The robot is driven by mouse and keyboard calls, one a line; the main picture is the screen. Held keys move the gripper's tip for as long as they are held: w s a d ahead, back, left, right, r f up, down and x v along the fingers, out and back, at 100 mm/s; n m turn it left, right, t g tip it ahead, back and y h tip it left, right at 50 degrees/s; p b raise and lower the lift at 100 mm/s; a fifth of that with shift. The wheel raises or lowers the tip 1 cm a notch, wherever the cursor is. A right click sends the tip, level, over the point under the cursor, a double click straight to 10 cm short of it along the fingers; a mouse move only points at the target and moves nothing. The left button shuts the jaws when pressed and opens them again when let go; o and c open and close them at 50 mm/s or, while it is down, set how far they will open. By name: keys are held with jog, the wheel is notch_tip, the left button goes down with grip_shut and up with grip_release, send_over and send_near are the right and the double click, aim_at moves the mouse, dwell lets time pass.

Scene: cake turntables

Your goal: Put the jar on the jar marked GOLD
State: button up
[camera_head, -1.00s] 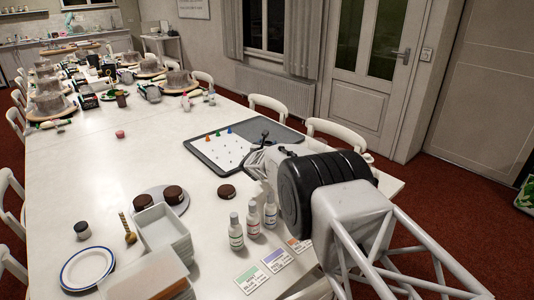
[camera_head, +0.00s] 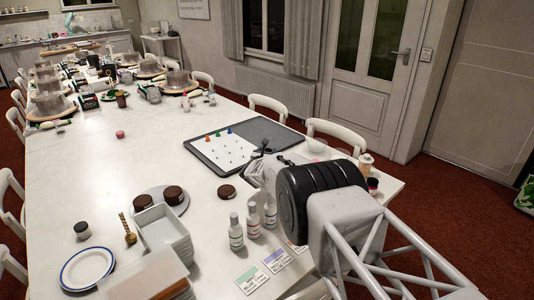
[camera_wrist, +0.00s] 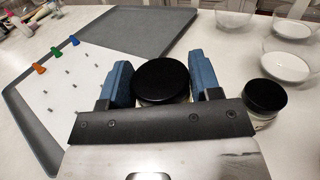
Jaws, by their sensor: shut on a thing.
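My gripper (camera_wrist: 162,88) is shut on a jar with a round black lid (camera_wrist: 161,78), its blue fingers on either side of the lid. The held jar's body is mostly hidden below the lid. A second jar with a black lid (camera_wrist: 265,97) stands on the table to the right of my gripper, apart from it. No GOLD marking is readable on either jar. In the head view my own wrist hides most of the gripper and the held jar. A small dark-lidded jar (camera_head: 82,230) stands at the table's left front.
A grey tray (camera_wrist: 30,133) with a white sheet and coloured pegs lies left of my gripper. Glass bowls (camera_wrist: 288,68) stand at the right. Several bottles (camera_head: 236,232) and printed cards (camera_head: 252,279) are near my arm.

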jog(key=shift+f, duration=0.1)
jog(key=o, duration=1.1)
jog(key=shift+c, duration=0.2)
jog(key=shift+v, duration=1)
notch_tip(320, 180, up, 7)
jog(key=s, duration=0.3)
jog(key=shift+a, duration=0.35)
